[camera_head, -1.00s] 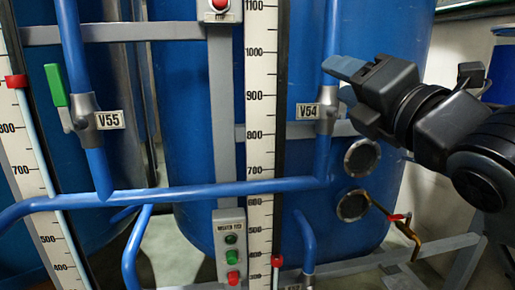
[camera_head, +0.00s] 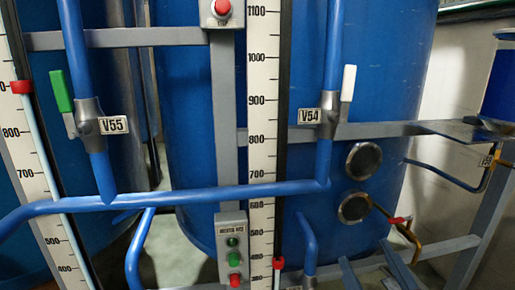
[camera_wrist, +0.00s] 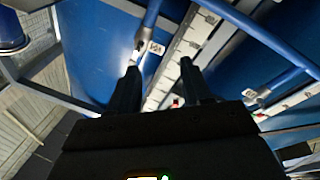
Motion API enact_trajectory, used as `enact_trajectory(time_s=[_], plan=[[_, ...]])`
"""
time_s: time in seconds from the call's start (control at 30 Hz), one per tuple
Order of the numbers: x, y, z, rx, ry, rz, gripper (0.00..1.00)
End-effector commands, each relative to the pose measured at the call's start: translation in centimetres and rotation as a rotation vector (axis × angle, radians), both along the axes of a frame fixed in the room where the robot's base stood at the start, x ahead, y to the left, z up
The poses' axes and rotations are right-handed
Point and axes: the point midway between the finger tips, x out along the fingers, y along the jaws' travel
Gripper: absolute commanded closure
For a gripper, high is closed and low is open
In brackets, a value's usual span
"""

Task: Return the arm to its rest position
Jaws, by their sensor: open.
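My gripper (camera_wrist: 158,82) shows in the wrist view with its two dark fingers spread apart and nothing between them. It is open and clear of the pipes and valves. My arm is out of sight in the head view. Valve V54 (camera_head: 329,115) has a white handle (camera_head: 348,83) that stands upright along its blue pipe. Valve V55 (camera_head: 89,117) has a green handle (camera_head: 59,91), also upright and slightly tilted. The V54 label is too blurred to read in the wrist view.
Blue tanks (camera_head: 205,100) stand behind the pipes. A level scale (camera_head: 262,120) and a button box (camera_head: 232,247) stand in the middle. A horizontal blue pipe (camera_head: 230,192) crosses in front. A grey frame (camera_head: 390,130) runs along the right, with a small red-handled valve (camera_head: 398,221).

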Motion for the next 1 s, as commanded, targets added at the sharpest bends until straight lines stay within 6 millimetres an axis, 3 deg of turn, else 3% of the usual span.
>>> enact_trajectory(time_s=[0.03,0.2,0.5,0.8,1.0], plan=[[-1.5,0.0,-1.6,0.052,0.036,-0.003,0.51],[-6.5,-0.7,-6.0,0.213,0.127,-0.025,0.51],[-17.0,-2.7,-11.6,0.418,0.283,-0.065,0.51],[-26.9,-5.8,-13.4,0.53,0.414,-0.083,0.51],[-29.8,-7.0,-13.2,0.557,0.452,-0.082,0.51]])
